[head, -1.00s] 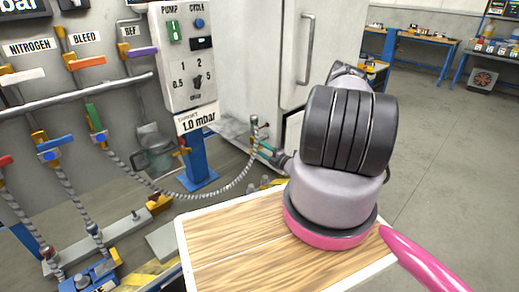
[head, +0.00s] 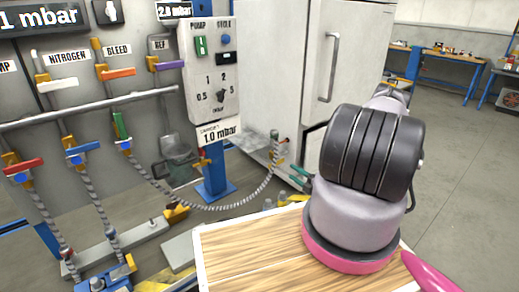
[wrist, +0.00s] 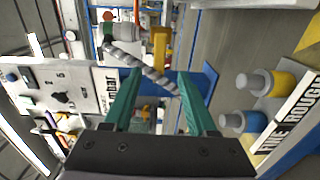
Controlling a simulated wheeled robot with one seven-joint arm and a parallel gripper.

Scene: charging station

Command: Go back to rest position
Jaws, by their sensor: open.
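My gripper (wrist: 161,74) shows in the wrist view as two teal fingers, spread apart, with nothing held between them. In the head view my gripper (head: 299,178) is small and partly hidden behind my own arm, low in front of the white cabinet. A grey corrugated hose (head: 232,206) hangs from a green-handled valve (head: 124,145) to a fitting (head: 278,150) by the cabinet. The hose (wrist: 145,66) also shows beyond the fingers in the wrist view. I cannot tell the exact gap between gripper and fitting.
A control box (head: 211,75) with a knob stands on a blue post (head: 214,180). The white cabinet (head: 330,60) is right of it. A panel with pipes and colored valve handles (head: 77,151) fills the left. Open floor (head: 465,165) lies to the right, with workbenches (head: 448,62) behind.

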